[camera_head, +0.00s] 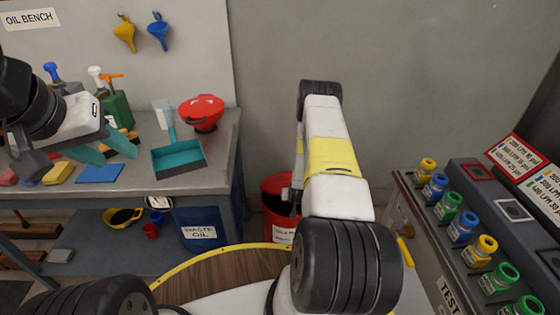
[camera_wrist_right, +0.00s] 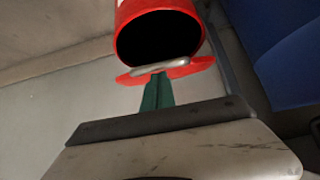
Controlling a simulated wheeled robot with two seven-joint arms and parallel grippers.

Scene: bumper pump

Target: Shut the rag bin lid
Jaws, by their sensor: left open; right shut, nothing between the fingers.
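The red rag bin (camera_head: 270,187) stands on the floor beside the bench in the head view, partly hidden behind my right arm. In the right wrist view the bin (camera_wrist_right: 125,12) shows a dark, open mouth. A flat red piece, seemingly the lid (camera_wrist_right: 192,68), lies at the mouth's edge by a grey metal bar (camera_wrist_right: 160,65). My right gripper (camera_wrist_right: 157,82) is shut and empty, its green fingers close to the red piece; contact cannot be told. My left gripper (camera_head: 107,149) is open and empty above the bench, far left of the bin.
The bench (camera_head: 222,150) holds a red container (camera_head: 202,113), a teal dustpan (camera_head: 180,158) and bottles. A blue waste oil container (camera_head: 198,228) stands below. A test panel with coloured fittings (camera_head: 462,225) is at right. A round wooden top (camera_head: 215,270) is in front.

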